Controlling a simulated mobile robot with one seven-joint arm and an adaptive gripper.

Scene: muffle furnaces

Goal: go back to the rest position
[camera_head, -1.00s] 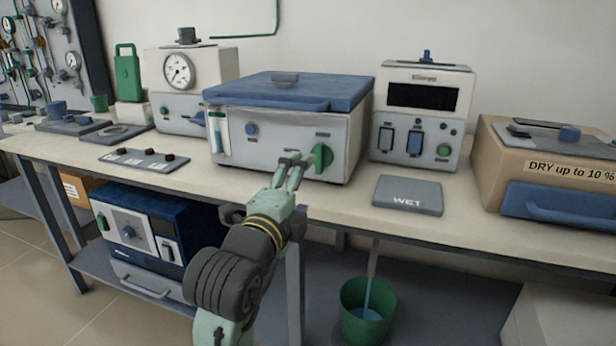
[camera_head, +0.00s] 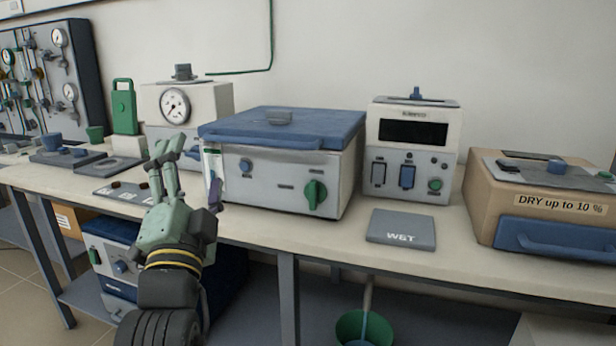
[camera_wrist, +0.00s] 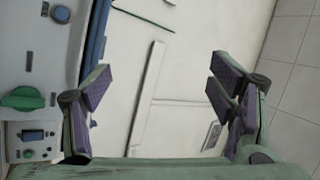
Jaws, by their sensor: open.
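My gripper (camera_head: 166,160) is open and empty in the head view. It is raised in front of the bench, to the left of the furnace with the blue lid (camera_head: 285,126). Its fingers point up and overlap the left part of the bench in the picture. In the wrist view my gripper (camera_wrist: 160,95) shows its two padded fingers spread wide with nothing between them. The furnace's green knob (camera_head: 314,195) is to the right of my gripper, and it also shows at the left of the wrist view (camera_wrist: 22,99).
The bench (camera_head: 330,236) runs across the view. A WET plate (camera_head: 401,228), a tan DRY box (camera_head: 545,205), a display unit (camera_head: 412,150) and a gauge unit (camera_head: 190,103) stand on it. A green bucket (camera_head: 352,328) is below. A blue unit (camera_head: 118,258) sits on the lower shelf.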

